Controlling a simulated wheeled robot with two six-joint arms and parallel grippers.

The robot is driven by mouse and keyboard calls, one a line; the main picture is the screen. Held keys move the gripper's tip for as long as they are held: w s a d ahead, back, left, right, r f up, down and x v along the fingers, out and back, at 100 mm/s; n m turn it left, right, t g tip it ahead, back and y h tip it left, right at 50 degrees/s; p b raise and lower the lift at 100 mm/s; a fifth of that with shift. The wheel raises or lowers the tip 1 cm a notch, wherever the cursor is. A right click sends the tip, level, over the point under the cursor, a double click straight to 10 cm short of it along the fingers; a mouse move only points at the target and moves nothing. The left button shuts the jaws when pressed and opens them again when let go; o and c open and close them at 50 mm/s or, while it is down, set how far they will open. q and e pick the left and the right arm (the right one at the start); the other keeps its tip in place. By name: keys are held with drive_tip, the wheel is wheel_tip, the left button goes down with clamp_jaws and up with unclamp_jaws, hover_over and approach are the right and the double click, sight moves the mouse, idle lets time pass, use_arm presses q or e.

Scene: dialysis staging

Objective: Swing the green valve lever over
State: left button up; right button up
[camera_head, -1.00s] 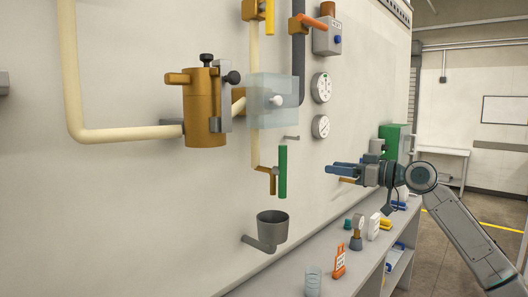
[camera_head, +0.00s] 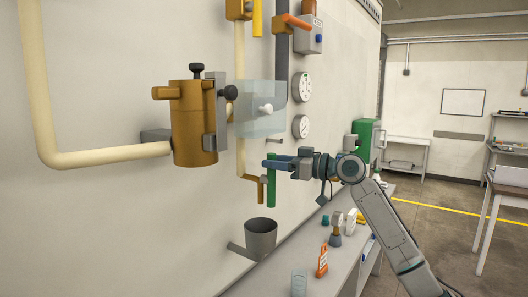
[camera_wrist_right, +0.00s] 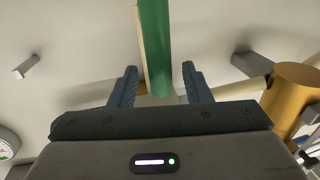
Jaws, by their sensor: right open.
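The green valve lever (camera_head: 271,182) hangs upright on a brass valve (camera_head: 261,190) at the end of a cream pipe, above a grey cup. My right gripper (camera_head: 272,163) is beside the upper part of the lever, its blue fingers pointing left toward it. In the right wrist view the green lever (camera_wrist_right: 155,45) runs down the middle, between and just ahead of the open fingertips (camera_wrist_right: 158,72). The fingers show clear gaps on both sides of it. My left gripper is not in view.
The grey cup (camera_head: 261,237) sits on a wall bracket below the lever. A clear box (camera_head: 255,120) and a brass canister (camera_head: 193,135) are on the wall to the upper left. A shelf with an orange bottle (camera_head: 322,262) and a glass (camera_head: 299,283) runs below.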

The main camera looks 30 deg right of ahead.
drive_tip(key=shift+w+a+r+p, duration=0.25)
drive_tip(key=shift+w+a+p, duration=0.35)
drive_tip(key=shift+w, duration=0.2)
drive_tip(key=shift+w+a+f, duration=0.15)
drive_tip(key=shift+w+a, duration=0.15)
drive_tip(key=shift+w, duration=0.2)
drive_tip(key=shift+w+a+f, duration=0.1)
drive_tip(key=shift+w, duration=0.05)
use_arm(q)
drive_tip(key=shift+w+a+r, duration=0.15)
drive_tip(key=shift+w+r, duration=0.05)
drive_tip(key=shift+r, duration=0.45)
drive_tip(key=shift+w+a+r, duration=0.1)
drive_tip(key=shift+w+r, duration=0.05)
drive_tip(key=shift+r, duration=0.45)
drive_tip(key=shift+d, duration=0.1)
use_arm(e)
clamp_jaws()
